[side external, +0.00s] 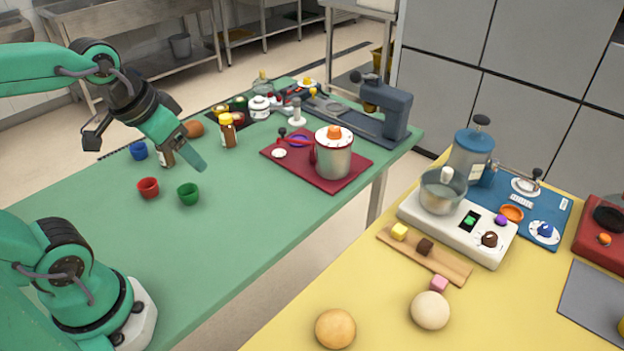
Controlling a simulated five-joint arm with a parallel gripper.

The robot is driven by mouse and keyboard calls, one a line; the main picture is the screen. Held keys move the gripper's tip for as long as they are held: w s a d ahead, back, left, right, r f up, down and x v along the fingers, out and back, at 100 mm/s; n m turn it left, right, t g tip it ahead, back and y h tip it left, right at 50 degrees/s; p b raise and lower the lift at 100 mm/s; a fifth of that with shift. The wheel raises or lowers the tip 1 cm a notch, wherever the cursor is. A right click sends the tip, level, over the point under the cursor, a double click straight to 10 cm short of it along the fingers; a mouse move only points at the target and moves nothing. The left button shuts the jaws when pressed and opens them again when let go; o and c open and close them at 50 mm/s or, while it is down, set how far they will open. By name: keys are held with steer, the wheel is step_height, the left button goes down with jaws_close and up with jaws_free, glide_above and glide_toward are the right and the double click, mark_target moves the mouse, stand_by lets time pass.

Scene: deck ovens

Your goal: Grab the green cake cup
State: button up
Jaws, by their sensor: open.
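The green cake cup (188,194) stands upright on the green table (235,220), to the right of a red cup (148,187). A blue cup (138,150) stands farther back, partly near my gripper in the picture. My gripper (150,155) is open and empty. It hangs above the table, up and slightly left of the green cup in the picture, with its green finger pointing down toward the right. The gripper appears apart from the cup.
Brown bottles, one yellow-capped (228,132), stand behind the cups. A dark red mat (350,172) holds a pot (333,155) to the right. The table's front right is clear. A separate yellow table (390,320) holds a scale (455,228) and buns.

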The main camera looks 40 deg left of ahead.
steer(key=w+a+f+g, duration=0.3)
steer(key=w+a+f, duration=0.25)
steer(key=a, duration=0.25)
steer(key=g, duration=0.2)
glide_toward(187, 190)
steer(key=shift+s+d+f, duration=0.3)
steer(key=shift+d, duration=0.35)
steer(key=shift+f, duration=1.3)
steer(key=shift+d+f, duration=0.2)
steer(key=shift+f, duration=2.4)
steer(key=c, duration=1)
